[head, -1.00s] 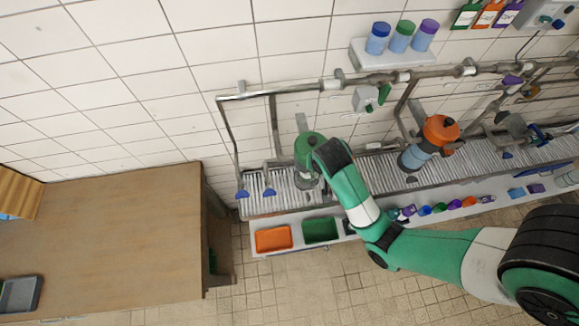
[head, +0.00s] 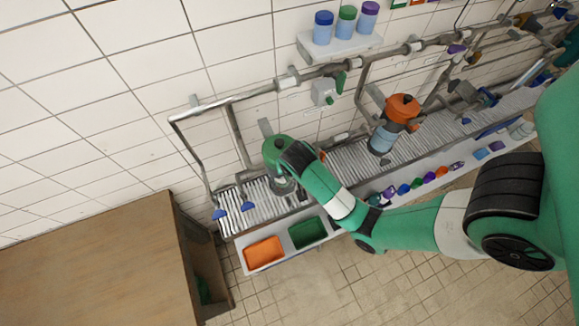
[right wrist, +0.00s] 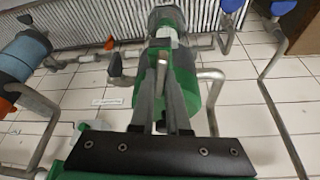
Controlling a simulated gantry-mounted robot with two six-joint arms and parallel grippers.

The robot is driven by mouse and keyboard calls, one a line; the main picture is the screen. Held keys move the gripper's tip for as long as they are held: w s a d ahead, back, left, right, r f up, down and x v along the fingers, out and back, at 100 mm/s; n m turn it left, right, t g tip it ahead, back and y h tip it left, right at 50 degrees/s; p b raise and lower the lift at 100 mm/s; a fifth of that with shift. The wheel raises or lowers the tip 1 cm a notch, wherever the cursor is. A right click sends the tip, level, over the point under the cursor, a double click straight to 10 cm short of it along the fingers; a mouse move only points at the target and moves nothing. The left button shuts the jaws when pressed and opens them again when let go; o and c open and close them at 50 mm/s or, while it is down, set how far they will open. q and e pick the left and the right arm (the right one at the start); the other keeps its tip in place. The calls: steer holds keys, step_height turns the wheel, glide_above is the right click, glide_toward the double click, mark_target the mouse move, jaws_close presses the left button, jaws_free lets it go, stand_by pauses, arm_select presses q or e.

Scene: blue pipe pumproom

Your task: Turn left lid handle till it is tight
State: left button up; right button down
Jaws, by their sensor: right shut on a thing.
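The left canister has a green lid (head: 277,147) and stands on the ribbed rack. In the right wrist view the green lid (right wrist: 186,90) is close, with the grey canister body (right wrist: 166,20) beyond it. My right gripper (right wrist: 161,85) is shut on the metal lid handle (right wrist: 161,72), a thin bar between its two grey fingers. In the head view my right wrist covers part of the lid and hides the fingers and handle. The lid's tightness cannot be seen. My left gripper is not in view.
An orange-lidded canister (head: 398,112) stands to the right on the rack (head: 345,160). A metal pipe (head: 240,97) runs along the tiled wall behind. Orange (head: 264,252) and green (head: 306,233) trays lie in front. A wooden table (head: 90,260) is at left.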

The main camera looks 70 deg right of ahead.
stand_by(0.3)
steer(key=shift+r+m+g+p, duration=0.25)
steer(key=shift+m+p, duration=0.55)
steer(key=shift+p, duration=0.4)
steer(key=shift+w+f+m+g+p, duration=0.15)
steer(key=shift+m+g+p, duration=0.25)
steer(key=shift+m, duration=0.4)
steer(key=m+g, duration=0.1)
steer(key=m, duration=0.3)
steer(key=shift+w+f+m+g+h, duration=0.1)
steer(key=shift+m+g+h, duration=0.2)
steer(key=shift+g, duration=0.05)
steer(key=m, duration=0.2)
steer(key=m+g+y, duration=0.1)
steer(key=m, duration=0.1)
steer(key=shift+w+m+g, duration=0.1)
steer(key=shift+m+g, duration=0.2)
steer(key=c, duration=0.9)
jaws_free()
